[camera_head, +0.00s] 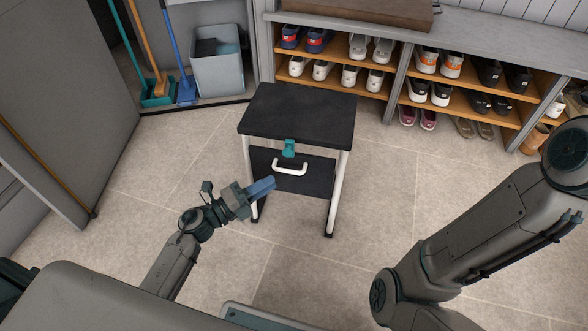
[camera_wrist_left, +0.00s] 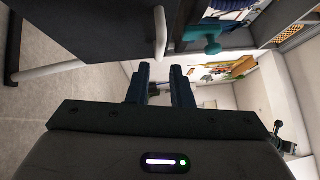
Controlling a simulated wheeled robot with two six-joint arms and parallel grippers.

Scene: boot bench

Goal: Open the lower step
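A step stool with a black top (camera_head: 297,112) and white legs stands on the floor in the head view. Its lower step, a dark panel (camera_head: 318,178), appears folded upright between the legs. A white handle (camera_head: 290,168) is on the panel, with a teal latch (camera_head: 289,147) above it. My left gripper (camera_head: 264,186) is just left of and below the handle, apart from it. In the left wrist view the fingers (camera_wrist_left: 158,76) are parted and empty, with the handle (camera_wrist_left: 160,35) beyond their tips and the latch (camera_wrist_left: 203,34) to the right. My right gripper is out of view.
A shoe bench (camera_head: 395,75) with several pairs of shoes stands behind the stool. A grey bin (camera_head: 220,72) and brooms (camera_head: 163,50) are at the back left, near a grey door panel (camera_head: 65,110). The tiled floor around the stool is clear.

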